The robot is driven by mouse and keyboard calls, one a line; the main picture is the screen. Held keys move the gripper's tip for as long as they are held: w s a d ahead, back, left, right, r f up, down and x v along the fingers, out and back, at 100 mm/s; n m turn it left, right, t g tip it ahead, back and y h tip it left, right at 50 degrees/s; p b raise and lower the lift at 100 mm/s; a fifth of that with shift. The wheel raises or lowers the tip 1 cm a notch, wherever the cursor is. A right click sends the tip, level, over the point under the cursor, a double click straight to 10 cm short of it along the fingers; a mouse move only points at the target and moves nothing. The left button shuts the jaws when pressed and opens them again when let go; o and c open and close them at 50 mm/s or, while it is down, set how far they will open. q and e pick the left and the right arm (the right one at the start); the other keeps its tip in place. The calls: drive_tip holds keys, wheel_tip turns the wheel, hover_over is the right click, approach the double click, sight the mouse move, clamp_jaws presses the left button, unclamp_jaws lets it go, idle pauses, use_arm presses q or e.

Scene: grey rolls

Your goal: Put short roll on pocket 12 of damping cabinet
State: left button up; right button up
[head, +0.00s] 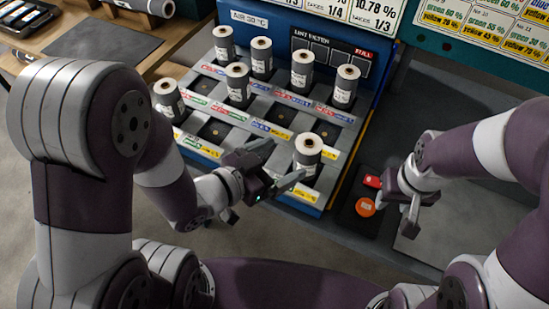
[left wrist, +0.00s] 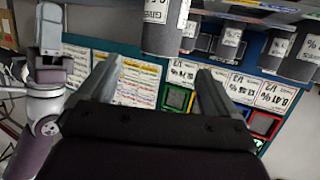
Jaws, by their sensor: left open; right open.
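A grey roll (head: 307,152) with a pale top and white label stands upright at the front right pocket of the damping cabinet (head: 322,190). My left gripper (head: 288,160) is open just left of this roll, one finger crossing in front of its lower part; whether they touch I cannot tell. In the left wrist view the open fingers (left wrist: 158,85) have nothing between them, and a labelled roll (left wrist: 162,28) shows above them. Pocket numbers are too small to read. My right gripper (head: 408,212) is open and empty by the button panel.
Several other rolls stand in the cabinet: a full back row (head: 302,72), one in the middle row (head: 237,86) and one at front left (head: 168,98). Other pockets are bare. Red (head: 372,181) and orange (head: 365,207) buttons lie right of the cabinet. A wooden table (head: 90,30) is at left.

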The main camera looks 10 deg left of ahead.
use_arm(q)
drive_tip(key=w+a+f+y, duration=0.1)
drive_tip(key=a, duration=0.1)
drive_tip(key=w+a+f+n+g+y, duration=0.1)
drive_tip(key=a+y, duration=0.1)
drive_tip(key=w+a+f+n+y, duration=0.1)
drive_tip(key=a+y, duration=0.1)
drive_tip(key=a, duration=0.1)
drive_tip(key=shift+f+g, duration=0.1)
drive_tip(key=shift+g, duration=0.3)
drive_tip(key=s+a+n+g+y, duration=0.4)
drive_tip(key=s+a+n+g, duration=0.1)
drive_tip(key=g, duration=0.3)
drive_tip(key=shift+s+a+f+n, duration=0.2)
drive_tip(key=shift+s+f+n, duration=0.05)
drive_tip(key=shift+s+n, duration=0.3)
